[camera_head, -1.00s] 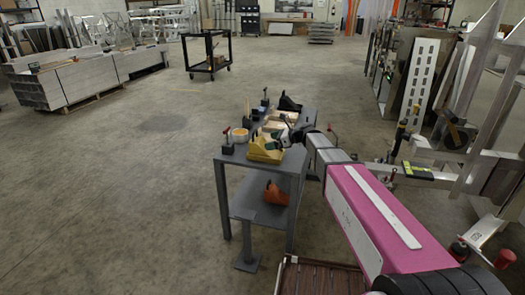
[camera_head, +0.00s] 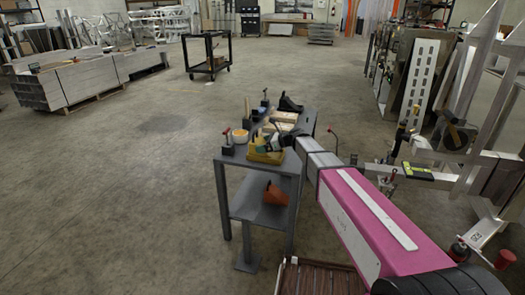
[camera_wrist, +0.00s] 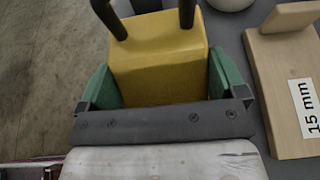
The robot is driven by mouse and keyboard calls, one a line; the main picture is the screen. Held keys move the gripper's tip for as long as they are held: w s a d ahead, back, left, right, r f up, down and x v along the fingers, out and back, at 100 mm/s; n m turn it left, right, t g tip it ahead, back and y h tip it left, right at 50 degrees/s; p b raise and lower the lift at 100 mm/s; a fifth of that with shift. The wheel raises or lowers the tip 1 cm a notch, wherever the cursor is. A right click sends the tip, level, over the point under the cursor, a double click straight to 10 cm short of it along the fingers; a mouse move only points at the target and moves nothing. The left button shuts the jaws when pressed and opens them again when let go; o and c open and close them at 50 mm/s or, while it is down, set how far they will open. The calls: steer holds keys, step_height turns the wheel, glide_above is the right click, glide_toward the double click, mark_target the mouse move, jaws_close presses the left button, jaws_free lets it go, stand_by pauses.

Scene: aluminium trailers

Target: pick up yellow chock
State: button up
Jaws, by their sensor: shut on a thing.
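The yellow chock (camera_head: 266,154) is at the near end of the grey table (camera_head: 225,158). In the wrist view the chock (camera_wrist: 160,68) fills the space between the green fingers of my gripper (camera_wrist: 160,88). The fingers press on its left and right sides. Two dark bars rise from its far part. My gripper (camera_head: 268,144) also shows small in the head view, over the chock. I cannot tell whether the chock touches the table top.
A wooden block marked 15 mm (camera_wrist: 285,85) lies close to the right of my gripper. A round tan container (camera_head: 240,136) and a black-based clamp (camera_head: 227,145) stand on the table. An orange chock (camera_head: 275,195) is on the lower shelf. The floor to the left is clear.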

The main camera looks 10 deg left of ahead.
mark_target(262, 143)
steer(key=shift+r, duration=0.15)
steer(key=shift+r, duration=0.35)
steer(key=r, duration=0.3)
steer(key=shift+s+a+r, duration=0.2)
steer(key=shift+s+r, duration=0.15)
steer(key=shift+s, duration=0.05)
steer(key=s+a+r, duration=0.6)
steer(key=s+a, duration=0.1)
steer(key=s, duration=0.1)
steer(key=w+d+f+m+t+h, duration=0.1)
steer(key=d+m+t, duration=0.25)
steer(key=d, duration=2.35)
steer(key=s+d+m+t, duration=0.1)
steer(key=s+d, duration=0.2)
steer(key=d, duration=0.8)
steer(key=s+d+m+t+h, duration=0.1)
steer(key=s+d, duration=0.3)
steer(key=d, duration=0.7)
steer(key=shift+f+m+t+h, duration=0.3)
steer(key=shift+f+m+t, duration=0.15)
steer(key=shift+t, duration=0.3)
steer(key=shift+d, duration=0.1)
